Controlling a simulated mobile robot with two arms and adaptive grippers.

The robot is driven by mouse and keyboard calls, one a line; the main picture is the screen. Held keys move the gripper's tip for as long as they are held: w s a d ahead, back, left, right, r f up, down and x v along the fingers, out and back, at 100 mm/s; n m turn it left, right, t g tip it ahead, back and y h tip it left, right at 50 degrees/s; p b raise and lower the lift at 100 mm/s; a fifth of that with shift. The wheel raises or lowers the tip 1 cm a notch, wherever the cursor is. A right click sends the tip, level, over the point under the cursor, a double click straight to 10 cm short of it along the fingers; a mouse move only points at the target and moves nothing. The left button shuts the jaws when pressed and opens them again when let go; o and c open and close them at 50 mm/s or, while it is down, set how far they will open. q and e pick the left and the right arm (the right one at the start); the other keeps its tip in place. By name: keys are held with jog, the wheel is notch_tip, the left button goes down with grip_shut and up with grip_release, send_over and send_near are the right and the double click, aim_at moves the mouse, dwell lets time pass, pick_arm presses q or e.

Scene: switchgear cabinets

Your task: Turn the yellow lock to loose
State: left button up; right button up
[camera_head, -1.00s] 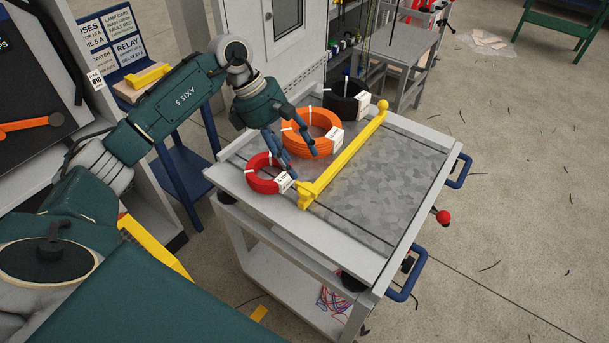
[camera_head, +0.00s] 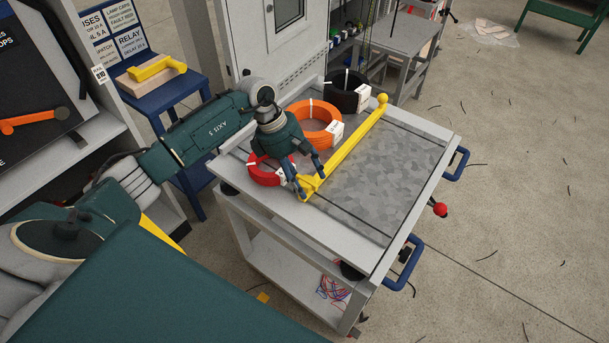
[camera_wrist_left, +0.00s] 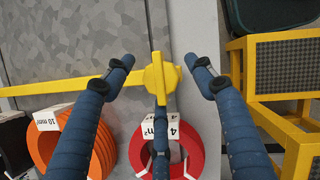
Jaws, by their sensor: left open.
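The yellow lock (camera_head: 350,143) is a long bar lying across the grey cart top. It has a round knob at its far end and a blocky end piece (camera_wrist_left: 155,80) at its near end. My left gripper (camera_head: 311,186) is open over the near end. In the left wrist view, the blue fingers of the left gripper (camera_wrist_left: 158,64) stand on both sides of the yellow end piece, with visible gaps. A third finger lies below it. The fingers partly hide the end piece in the head view. My right gripper is not in view.
A red coil (camera_head: 262,170), an orange coil (camera_head: 318,113) and a black coil (camera_head: 345,97) lie on the cart (camera_head: 425,180) along its left side, the red one close to my gripper. The cart top right of the bar is clear. A blue stand (camera_head: 185,92) is behind my arm.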

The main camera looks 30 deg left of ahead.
pick_arm(q)
jog(key=shift+c, duration=0.3)
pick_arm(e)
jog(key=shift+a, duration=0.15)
pick_arm(q)
jog(key=c, duration=1.1)
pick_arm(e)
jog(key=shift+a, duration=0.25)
